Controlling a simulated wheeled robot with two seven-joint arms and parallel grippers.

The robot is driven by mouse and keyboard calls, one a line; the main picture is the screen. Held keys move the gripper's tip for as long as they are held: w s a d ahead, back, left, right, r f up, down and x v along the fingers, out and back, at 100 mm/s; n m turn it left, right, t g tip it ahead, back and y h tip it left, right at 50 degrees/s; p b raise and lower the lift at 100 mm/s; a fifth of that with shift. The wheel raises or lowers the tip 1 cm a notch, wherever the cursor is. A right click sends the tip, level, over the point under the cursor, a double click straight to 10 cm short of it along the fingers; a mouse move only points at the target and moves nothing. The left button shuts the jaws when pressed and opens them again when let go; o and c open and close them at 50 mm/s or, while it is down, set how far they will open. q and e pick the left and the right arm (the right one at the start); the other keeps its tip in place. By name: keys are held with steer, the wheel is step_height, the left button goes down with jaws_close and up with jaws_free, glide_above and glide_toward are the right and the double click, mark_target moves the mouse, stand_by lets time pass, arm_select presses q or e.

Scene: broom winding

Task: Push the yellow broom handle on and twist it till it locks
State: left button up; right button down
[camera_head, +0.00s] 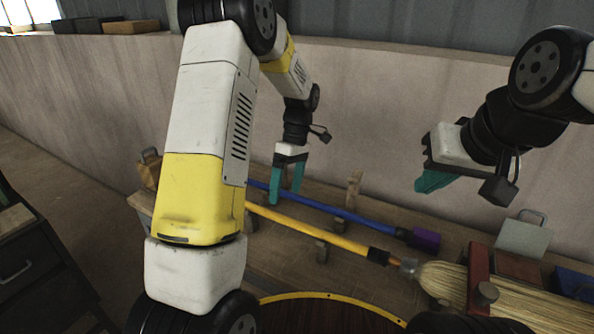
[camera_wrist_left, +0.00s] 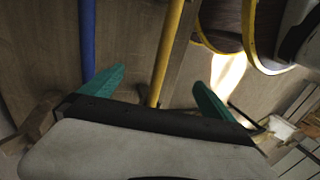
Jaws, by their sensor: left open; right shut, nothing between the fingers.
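The yellow broom handle (camera_head: 318,232) lies across the workbench and points right toward the broom head (camera_head: 455,283), a bundle of straw bristles. My left gripper (camera_head: 288,190) is open with teal fingers above the bench, by the handle. In the left wrist view the yellow handle (camera_wrist_left: 167,55) runs between the open fingers (camera_wrist_left: 155,85), apart from both. My right gripper (camera_head: 432,184) is shut and empty, raised above the bench near the wall.
A blue pole (camera_head: 335,211) with a purple end (camera_head: 425,239) lies behind the yellow handle. Wooden supports (camera_head: 353,190) stand on the bench. A red clamp (camera_head: 479,275) crosses the bristles. A grey box (camera_head: 523,238) stands at the right.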

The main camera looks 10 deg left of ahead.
mark_target(289, 222)
arm_select(q)
steer(key=shift+x, duration=4.75)
steer(key=shift+c, duration=0.4)
jaws_close()
steer(key=shift+s+d, duration=0.2)
steer(key=shift+d, duration=0.4)
steer(key=shift+s+d, duration=0.2)
steer(key=shift+d, duration=0.4)
